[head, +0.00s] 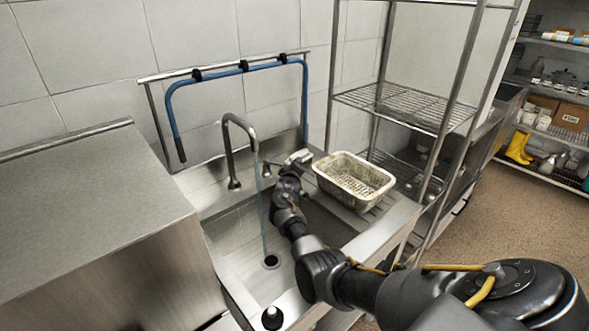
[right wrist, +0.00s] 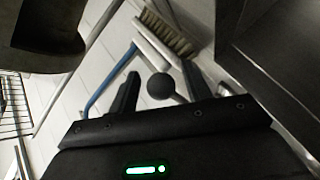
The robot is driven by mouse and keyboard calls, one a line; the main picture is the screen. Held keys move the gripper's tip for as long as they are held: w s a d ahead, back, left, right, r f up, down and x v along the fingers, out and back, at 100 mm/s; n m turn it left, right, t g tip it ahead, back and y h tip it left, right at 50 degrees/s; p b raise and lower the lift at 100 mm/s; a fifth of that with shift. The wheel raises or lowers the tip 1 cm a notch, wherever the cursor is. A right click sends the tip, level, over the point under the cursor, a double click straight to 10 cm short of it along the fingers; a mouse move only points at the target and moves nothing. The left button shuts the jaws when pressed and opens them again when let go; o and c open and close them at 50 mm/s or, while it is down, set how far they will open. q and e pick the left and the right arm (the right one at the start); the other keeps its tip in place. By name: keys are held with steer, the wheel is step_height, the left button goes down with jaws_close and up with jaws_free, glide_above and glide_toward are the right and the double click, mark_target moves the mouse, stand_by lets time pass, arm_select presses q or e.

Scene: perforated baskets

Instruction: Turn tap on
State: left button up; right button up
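The tap (head: 229,150) is a metal gooseneck at the back of the steel sink (head: 235,245). A thin bluish stream (head: 263,205) runs from its spout towards the drain (head: 271,262). My right gripper (head: 298,163) is at the back of the sink, right of the tap; its fingers are hard to make out there. In the right wrist view my right gripper (right wrist: 162,90) is open, with a round black knob (right wrist: 160,86) seen between its spread fingers. Contact with the knob cannot be told. My left gripper is not in view.
A perforated basket (head: 353,181) stands on the drainboard right of my gripper. A blue hose (head: 230,72) hangs on a rail behind. A brush (right wrist: 168,34) lies beyond the fingers. A wire rack (head: 405,106) stands right; a dark knob (head: 272,318) sits at the sink's front.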

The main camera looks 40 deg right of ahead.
steer(key=shift+a, duration=0.15)
steer(key=v, duration=1)
steer(key=shift+s+a, duration=0.2)
steer(key=shift+s, duration=0.05)
steer(key=shift+r, duration=0.1)
